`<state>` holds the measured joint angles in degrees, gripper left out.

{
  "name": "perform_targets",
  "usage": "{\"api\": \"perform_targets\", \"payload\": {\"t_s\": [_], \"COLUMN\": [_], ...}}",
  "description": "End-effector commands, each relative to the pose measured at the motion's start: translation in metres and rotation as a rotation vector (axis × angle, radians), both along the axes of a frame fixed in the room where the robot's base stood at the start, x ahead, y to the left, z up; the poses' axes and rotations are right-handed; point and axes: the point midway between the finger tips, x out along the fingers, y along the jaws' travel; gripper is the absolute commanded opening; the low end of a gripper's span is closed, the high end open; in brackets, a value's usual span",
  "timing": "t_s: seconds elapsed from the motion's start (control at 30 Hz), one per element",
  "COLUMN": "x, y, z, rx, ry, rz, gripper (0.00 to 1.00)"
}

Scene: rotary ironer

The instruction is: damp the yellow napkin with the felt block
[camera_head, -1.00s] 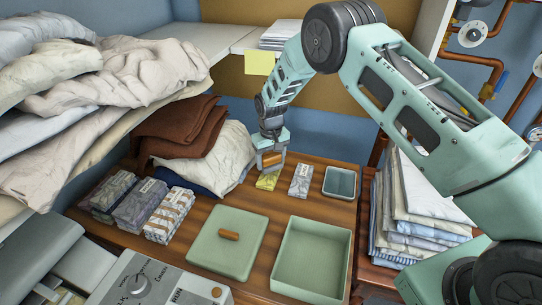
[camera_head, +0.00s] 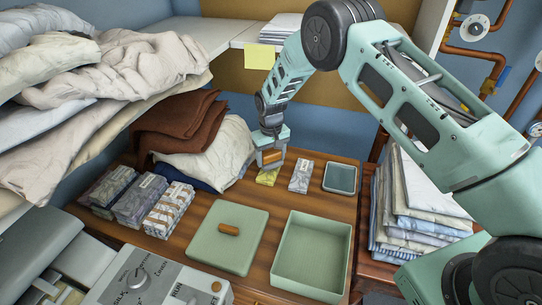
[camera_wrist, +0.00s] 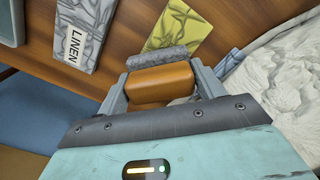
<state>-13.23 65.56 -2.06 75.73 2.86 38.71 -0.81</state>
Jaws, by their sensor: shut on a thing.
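My gripper (camera_head: 271,157) is shut on the felt block, holding it by its orange-brown wooden handle (camera_wrist: 162,86). The block's grey felt (camera_wrist: 157,57) shows beyond the handle in the wrist view. The yellow napkin (camera_head: 267,177) is a small folded packet on the wooden table, just below my gripper in the head view. In the wrist view the yellow napkin (camera_wrist: 178,28) lies just beyond the felt, which overlaps its near edge in the picture. I cannot tell whether the felt touches it.
A grey packet labelled LINEN (camera_wrist: 82,38) lies beside the napkin, then a small dark-green tray (camera_head: 340,178). In front are an open green box (camera_head: 312,252) and its lid (camera_head: 228,240). Several wrapped bundles (camera_head: 137,200) and heaped cloths (camera_head: 212,158) stand left.

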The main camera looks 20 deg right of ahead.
Motion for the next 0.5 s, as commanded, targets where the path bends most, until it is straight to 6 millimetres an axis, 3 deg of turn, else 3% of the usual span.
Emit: {"api": "perform_targets", "payload": {"t_s": [0.5], "x": [0.0001], "y": [0.0], "z": [-0.0065], "rx": [0.0], "ry": [0.0], "rz": [0.0], "gripper": [0.49]}}
